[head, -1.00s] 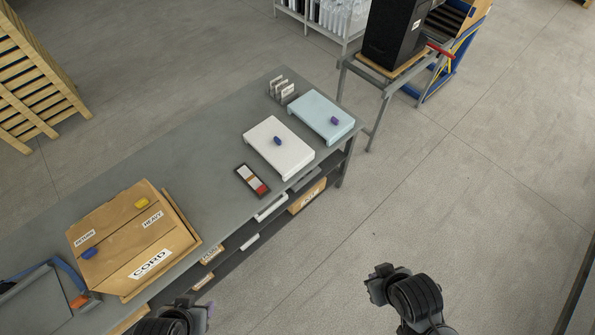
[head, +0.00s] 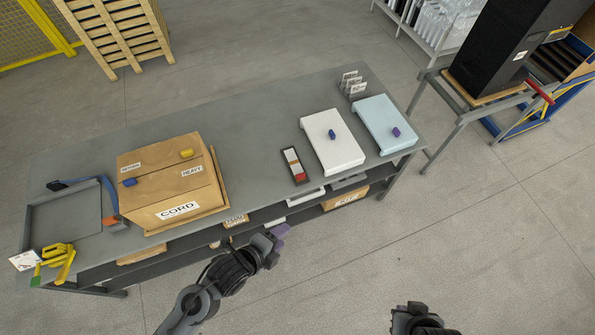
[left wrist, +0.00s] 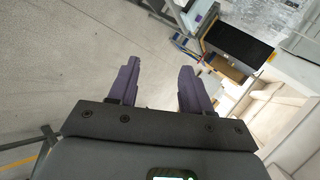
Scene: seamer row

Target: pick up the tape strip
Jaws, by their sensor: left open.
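I cannot single out the tape strip for certain. Small coloured pieces lie on the packages: a yellow one (head: 187,153) and a blue one (head: 129,182) on the brown carton (head: 150,205) marked CORD, a blue one (head: 332,134) on the white box (head: 340,155), and a purple one (head: 396,132) on the pale blue box (head: 380,112). My left gripper (head: 280,232) is in front of the bench's near edge, apart from all of these. In the left wrist view its purple fingers (left wrist: 158,85) are spread and empty. My right gripper (head: 408,312) is at the bottom edge, its fingers unclear.
A dark tray with red and pale contents (head: 294,165) lies between carton and white box on the grey bench (head: 235,120). A small rack (head: 352,84) stands behind. A grey tray (head: 65,218) and a yellow tool (head: 58,260) are at the left. The bench's back middle is clear.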

